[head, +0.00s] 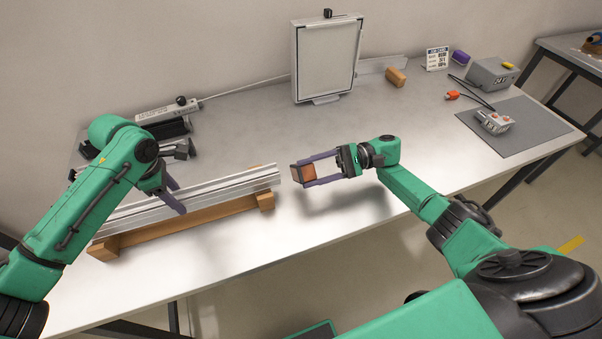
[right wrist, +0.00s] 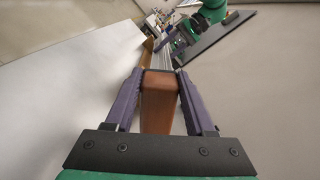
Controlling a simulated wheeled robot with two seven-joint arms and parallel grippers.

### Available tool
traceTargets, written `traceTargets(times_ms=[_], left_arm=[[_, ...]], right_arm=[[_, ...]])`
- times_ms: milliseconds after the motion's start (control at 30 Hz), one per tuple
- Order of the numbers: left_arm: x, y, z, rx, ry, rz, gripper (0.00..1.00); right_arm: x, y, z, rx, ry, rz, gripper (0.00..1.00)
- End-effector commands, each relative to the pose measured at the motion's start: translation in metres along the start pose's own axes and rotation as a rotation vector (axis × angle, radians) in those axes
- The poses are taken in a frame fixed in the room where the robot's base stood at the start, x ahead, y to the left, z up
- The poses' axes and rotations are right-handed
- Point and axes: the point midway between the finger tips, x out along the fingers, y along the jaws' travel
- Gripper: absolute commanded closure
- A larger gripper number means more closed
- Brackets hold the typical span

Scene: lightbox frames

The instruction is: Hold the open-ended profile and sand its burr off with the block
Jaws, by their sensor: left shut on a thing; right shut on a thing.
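The silver profile (head: 225,190) lies lengthwise on a wooden support (head: 190,220) at the front left of the table. My left gripper (head: 172,197) is shut on the profile, with its purple fingers across it left of the middle. My right gripper (head: 312,170) is shut on the sanding block (head: 303,174), a reddish-brown block with a dark face. It holds the block above the table, just right of the profile's right end and apart from it. In the right wrist view the block (right wrist: 158,102) sits between both fingers. I cannot make out the burr.
A framed white panel (head: 326,60) stands at the back. A wooden block (head: 396,77), a small card (head: 437,58) and a grey box (head: 493,74) are behind right. A device (head: 493,121) lies on a grey mat (head: 520,127). The table's middle is clear.

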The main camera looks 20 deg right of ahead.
Motion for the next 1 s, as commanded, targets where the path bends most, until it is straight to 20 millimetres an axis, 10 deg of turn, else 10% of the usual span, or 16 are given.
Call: traceTargets(times_ms=[1000], left_arm=[[0.0,0.0,-0.001,-0.002,0.004,0.001,1.0]], right_arm=[[-0.056,0.0,0.0,-0.001,0.0,0.0,1.0]])
